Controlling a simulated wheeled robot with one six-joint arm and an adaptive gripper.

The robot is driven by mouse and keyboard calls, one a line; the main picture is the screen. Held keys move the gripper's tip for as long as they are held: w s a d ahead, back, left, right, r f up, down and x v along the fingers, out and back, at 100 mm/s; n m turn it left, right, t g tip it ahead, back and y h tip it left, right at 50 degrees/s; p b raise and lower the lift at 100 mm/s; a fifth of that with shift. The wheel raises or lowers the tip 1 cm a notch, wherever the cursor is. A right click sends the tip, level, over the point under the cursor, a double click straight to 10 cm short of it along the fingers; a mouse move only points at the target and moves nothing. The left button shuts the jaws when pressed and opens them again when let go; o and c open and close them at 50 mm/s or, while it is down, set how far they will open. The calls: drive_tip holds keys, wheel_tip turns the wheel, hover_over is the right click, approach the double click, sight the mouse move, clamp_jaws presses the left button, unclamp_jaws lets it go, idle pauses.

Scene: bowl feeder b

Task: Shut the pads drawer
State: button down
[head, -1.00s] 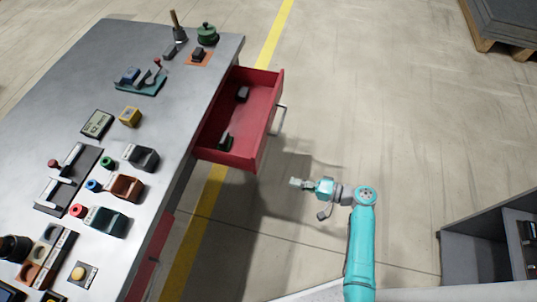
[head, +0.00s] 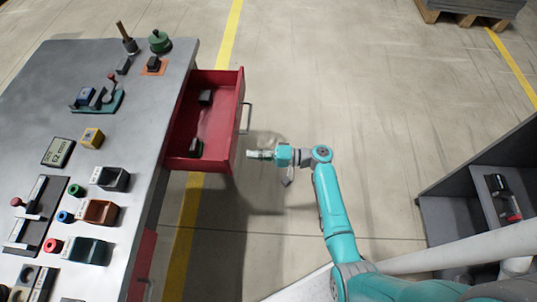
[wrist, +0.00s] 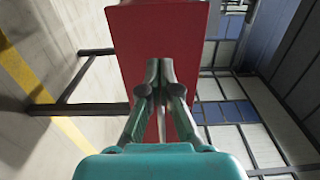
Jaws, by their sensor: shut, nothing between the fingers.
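The red pads drawer (head: 237,120) stands pulled out from the right side of the grey workbench, with two dark pads (head: 205,97) (head: 196,147) lying inside. Its bar handle (head: 249,118) sticks out from the front face. My gripper (head: 251,155) is beside the near end of the drawer's front, to the right of it in the head view. In the wrist view my gripper (wrist: 158,64) is shut and empty, its fingertips pointing at the red front face (wrist: 190,50). The handle (wrist: 82,82) lies left of the fingers there. I cannot tell whether the fingertips touch the face.
The workbench (head: 150,150) at the left carries several fixtures and bins. A second red drawer front (head: 143,265) shows lower on its side. A dark shelf unit (head: 440,215) stands at the right. The floor between them is clear.

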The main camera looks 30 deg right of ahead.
sight(233, 154)
drive_tip(key=shift+x, duration=2.2)
drive_tip(key=x, duration=2.1)
drive_tip(key=shift+w+a, duration=0.1)
drive_tip(key=shift+a, duration=0.2)
drive_tip(key=shift+w+a, duration=0.1)
drive_tip(key=shift+r, duration=0.15)
drive_tip(key=v, duration=1.3)
drive_tip(key=shift+d+f, duration=0.2)
drive_tip(key=shift+d, duration=0.05)
drive_tip(key=shift+s+d, duration=0.35)
